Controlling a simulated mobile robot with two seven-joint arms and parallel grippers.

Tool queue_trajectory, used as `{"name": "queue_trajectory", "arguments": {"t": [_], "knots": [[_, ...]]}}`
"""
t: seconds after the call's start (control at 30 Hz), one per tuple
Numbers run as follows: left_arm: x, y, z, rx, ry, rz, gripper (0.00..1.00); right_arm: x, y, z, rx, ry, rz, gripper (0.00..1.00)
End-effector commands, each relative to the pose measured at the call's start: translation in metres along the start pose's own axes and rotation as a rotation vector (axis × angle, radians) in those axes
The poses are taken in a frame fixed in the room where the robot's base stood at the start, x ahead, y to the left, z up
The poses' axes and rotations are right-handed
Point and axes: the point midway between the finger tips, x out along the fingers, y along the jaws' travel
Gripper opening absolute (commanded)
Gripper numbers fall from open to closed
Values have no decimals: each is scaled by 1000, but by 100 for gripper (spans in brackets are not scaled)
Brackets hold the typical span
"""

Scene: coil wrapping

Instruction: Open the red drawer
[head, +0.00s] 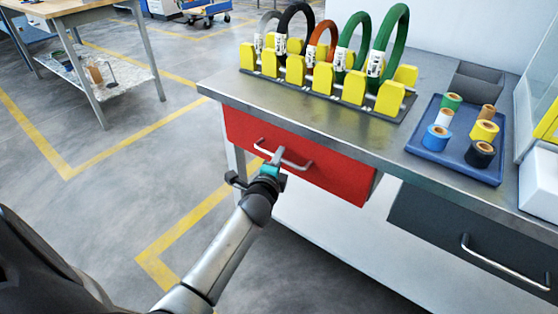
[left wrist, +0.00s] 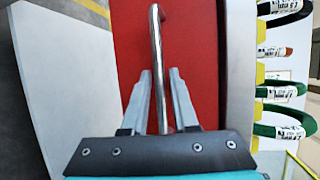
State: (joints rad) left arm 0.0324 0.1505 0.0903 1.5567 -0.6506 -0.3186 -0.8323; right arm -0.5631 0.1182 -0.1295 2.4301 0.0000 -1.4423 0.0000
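The red drawer (head: 335,178) is under the left part of the workbench top. A narrow grey strip shows at its right end; I cannot tell whether it stands slightly out. Its metal bar handle (head: 296,161) runs across the front. In the left wrist view the handle (left wrist: 157,45) runs lengthwise over the red front (left wrist: 200,50). My left gripper (head: 273,160) is at the left part of the handle. In the wrist view its two fingers (left wrist: 162,85) are on either side of the bar, with small gaps. My right gripper is not in view.
On the workbench (head: 300,120) stands a yellow rack (head: 295,70) with several coils. A blue tray (head: 415,142) of tape rolls is to its right. A dark drawer (head: 430,215) is at the lower right. Open floor (head: 110,200) lies to the left.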

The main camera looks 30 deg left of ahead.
Motion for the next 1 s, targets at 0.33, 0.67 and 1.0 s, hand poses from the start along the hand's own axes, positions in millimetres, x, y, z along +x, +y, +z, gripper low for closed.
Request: {"name": "queue_trajectory", "arguments": {"t": [0.33, 0.67, 1.0], "knots": [[2, 0, 0, 0, 0, 0, 26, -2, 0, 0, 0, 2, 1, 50], [2, 0, 0, 0, 0, 0, 0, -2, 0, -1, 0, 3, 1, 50], [2, 0, 0, 0, 0, 0, 0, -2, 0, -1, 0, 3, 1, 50]]}}
